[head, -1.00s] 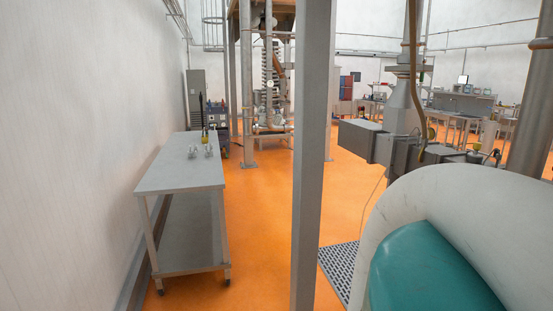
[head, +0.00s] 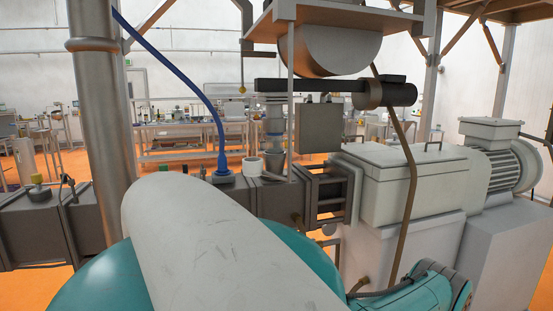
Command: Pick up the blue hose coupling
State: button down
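A blue hose (head: 188,75) curves down from the upper left in the head view. It ends in a blue coupling (head: 223,165) that stands upright on top of the grey machine barrel (head: 271,193). The coupling is small, and its lower end meets the barrel top; the exact join is too small to tell. My white and teal arm fills the bottom middle of the view, in front of the barrel. My gripper is not in view.
A white ring-shaped part (head: 252,166) sits right of the coupling. A steel column (head: 103,130) stands to the left. A motor and gearbox housing (head: 410,185) fills the right. A hopper assembly (head: 318,50) hangs above the barrel. Benches stand behind on the orange floor.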

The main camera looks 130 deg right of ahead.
aim_at(222, 160)
jog(key=z, duration=3.2)
jog(key=k+l+u, duration=0.1)
jog(key=k+l, duration=0.2)
jog(key=k, duration=0.1)
